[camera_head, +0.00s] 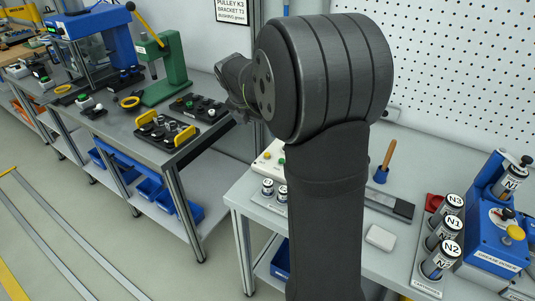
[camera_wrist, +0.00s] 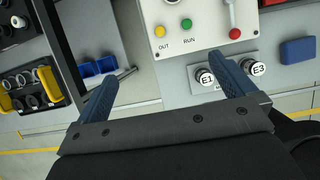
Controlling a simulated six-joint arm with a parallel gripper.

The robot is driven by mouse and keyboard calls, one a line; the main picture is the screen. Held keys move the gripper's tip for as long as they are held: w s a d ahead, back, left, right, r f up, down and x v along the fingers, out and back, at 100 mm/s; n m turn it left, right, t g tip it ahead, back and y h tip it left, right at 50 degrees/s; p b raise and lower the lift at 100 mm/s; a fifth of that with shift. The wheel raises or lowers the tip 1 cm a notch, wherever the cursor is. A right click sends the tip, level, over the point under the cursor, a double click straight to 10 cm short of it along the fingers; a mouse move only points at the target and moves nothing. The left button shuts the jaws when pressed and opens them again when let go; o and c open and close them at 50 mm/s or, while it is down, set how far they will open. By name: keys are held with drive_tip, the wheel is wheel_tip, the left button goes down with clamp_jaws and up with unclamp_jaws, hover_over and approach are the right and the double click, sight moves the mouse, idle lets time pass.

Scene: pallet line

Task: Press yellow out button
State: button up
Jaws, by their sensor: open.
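The yellow OUT button (camera_wrist: 160,31) sits on the face of a white control box (camera_wrist: 206,12) at the top of the wrist view. A green RUN button (camera_wrist: 187,24) is to its right. A red knob (camera_wrist: 235,34) on a lever is farther right. My gripper (camera_wrist: 164,70) is open and empty, its two blue fingers spread apart below the box in the picture. The yellow button lies above the gap between the fingertips, apart from both. In the head view the white box (camera_head: 265,161) is partly hidden behind my arm, and my fingers do not show clearly.
Cylinders E1 (camera_wrist: 205,78) and E3 (camera_wrist: 256,68) stand in a holder near the right finger. A blue block (camera_wrist: 297,51) lies farther right. A black tray with yellow handles (camera_wrist: 46,78) is at left. A blue grease pump (camera_head: 495,237) stands at right in the head view.

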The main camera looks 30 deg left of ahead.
drive_tip(key=shift+v, duration=1.05)
